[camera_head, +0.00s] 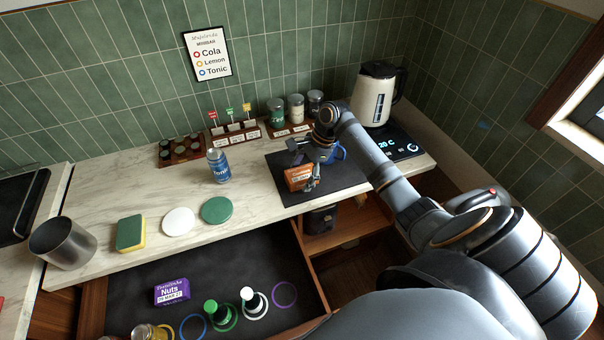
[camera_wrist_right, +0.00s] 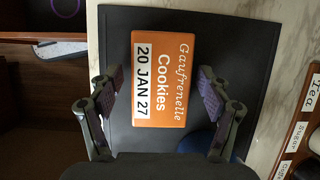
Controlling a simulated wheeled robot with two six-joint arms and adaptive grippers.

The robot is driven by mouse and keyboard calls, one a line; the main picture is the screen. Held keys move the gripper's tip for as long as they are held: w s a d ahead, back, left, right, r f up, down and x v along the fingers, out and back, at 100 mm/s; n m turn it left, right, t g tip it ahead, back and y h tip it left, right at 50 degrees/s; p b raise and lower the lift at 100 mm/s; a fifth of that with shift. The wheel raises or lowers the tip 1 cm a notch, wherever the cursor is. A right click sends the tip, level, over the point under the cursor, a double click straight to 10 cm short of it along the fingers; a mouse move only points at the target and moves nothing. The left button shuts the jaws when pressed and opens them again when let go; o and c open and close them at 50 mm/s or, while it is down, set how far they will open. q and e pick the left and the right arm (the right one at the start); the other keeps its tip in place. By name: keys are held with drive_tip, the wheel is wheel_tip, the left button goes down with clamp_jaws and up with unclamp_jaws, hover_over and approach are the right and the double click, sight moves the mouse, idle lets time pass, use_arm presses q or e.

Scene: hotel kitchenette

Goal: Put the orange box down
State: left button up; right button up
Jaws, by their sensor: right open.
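The orange cookie box (camera_head: 297,178) rests on the dark mat (camera_head: 345,183) on the counter. In the right wrist view its label side (camera_wrist_right: 162,70) faces the camera, reading "Gaufrenelle Cookies 20 JAN 27". My right gripper (camera_head: 306,171) is at the box, and in its wrist view the fingers (camera_wrist_right: 161,92) are spread with a gap on either side of the box. A blue mug (camera_head: 338,153) stands close by, partly hidden behind my right gripper. My left gripper is not in view.
A blue Tonic can (camera_head: 218,166) stands left of the mat. A kettle (camera_head: 375,94) and several jars (camera_head: 296,108) stand behind. An open drawer (camera_head: 140,308) below the counter holds a purple Nuts box (camera_head: 172,292) and bottles.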

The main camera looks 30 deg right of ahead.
drive_tip(key=shift+d+r, duration=0.1)
drive_tip(key=shift+r, duration=0.1)
drive_tip(key=b+v, duration=0.1)
drive_tip(key=v, duration=1)
drive_tip(key=shift+r, duration=0.4)
drive_tip(key=shift+s+d, duration=0.1)
drive_tip(key=shift+d, duration=0.05)
